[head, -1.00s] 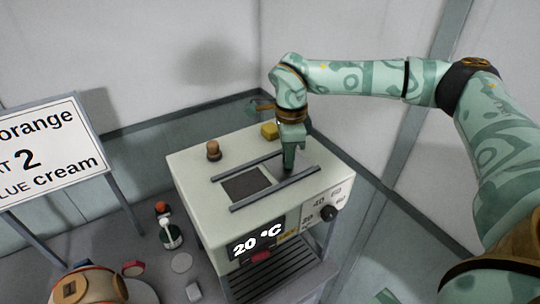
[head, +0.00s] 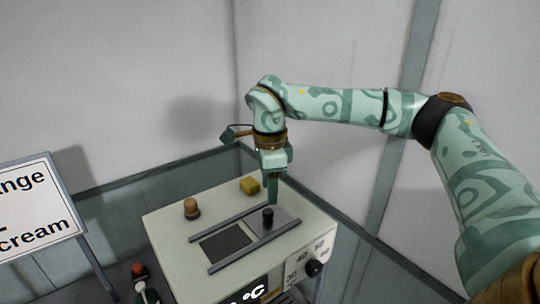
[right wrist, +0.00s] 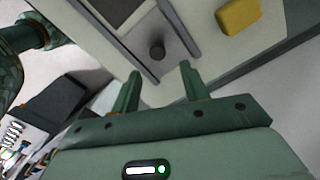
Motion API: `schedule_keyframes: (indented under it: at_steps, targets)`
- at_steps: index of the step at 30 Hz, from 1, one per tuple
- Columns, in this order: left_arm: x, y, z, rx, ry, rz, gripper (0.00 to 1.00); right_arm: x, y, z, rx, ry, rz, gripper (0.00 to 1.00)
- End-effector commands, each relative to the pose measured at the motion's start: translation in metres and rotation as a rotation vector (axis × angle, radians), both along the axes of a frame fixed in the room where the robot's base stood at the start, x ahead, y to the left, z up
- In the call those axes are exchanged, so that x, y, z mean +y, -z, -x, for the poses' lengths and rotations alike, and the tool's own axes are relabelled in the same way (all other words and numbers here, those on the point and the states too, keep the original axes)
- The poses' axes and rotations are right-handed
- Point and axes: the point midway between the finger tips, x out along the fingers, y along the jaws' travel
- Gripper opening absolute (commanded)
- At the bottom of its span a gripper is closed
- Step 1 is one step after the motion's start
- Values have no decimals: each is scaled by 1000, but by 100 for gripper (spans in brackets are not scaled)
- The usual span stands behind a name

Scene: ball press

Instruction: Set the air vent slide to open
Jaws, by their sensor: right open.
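The air vent slide is a grey plate (head: 283,217) with a black knob (head: 267,218), lying between two rails on top of the cream machine (head: 170,240). A dark vent opening (head: 226,243) shows uncovered to the left of the plate. The knob also shows in the right wrist view (right wrist: 157,52), just beyond my fingertips and roughly in line with the gap. My right gripper (head: 272,198) is open and empty, just above and behind the knob; its two fingers stand apart in the right wrist view (right wrist: 159,76). My left gripper is not in view.
A yellow block (head: 250,185) and a brown knob (head: 191,208) stand on the machine's top behind the rails. A black dial (head: 313,268) is on its front. A sign (head: 35,215) stands at the left. Glass panels (head: 110,185) enclose the place behind.

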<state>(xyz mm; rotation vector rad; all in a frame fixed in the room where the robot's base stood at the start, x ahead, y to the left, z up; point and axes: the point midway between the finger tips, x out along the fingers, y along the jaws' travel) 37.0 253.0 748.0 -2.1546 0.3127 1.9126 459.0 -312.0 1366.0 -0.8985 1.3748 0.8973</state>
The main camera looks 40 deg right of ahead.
Motion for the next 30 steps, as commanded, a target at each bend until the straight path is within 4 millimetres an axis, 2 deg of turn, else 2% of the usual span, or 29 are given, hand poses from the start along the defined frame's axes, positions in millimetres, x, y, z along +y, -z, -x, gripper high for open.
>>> schedule_keyframes:
  at_steps: [1,6,12,17,30]
  targets:
    - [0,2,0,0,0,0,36,0,-15,-1,-7,1,0,45]
    - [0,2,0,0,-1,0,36,-1,-59,-1,-4,2,0,45]
    - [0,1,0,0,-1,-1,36,-2,-90,0,-2,2,0,45]
    - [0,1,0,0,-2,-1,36,-2,-97,0,-1,0,-1,45]
    - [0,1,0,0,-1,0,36,-2,-97,0,0,1,-1,45]
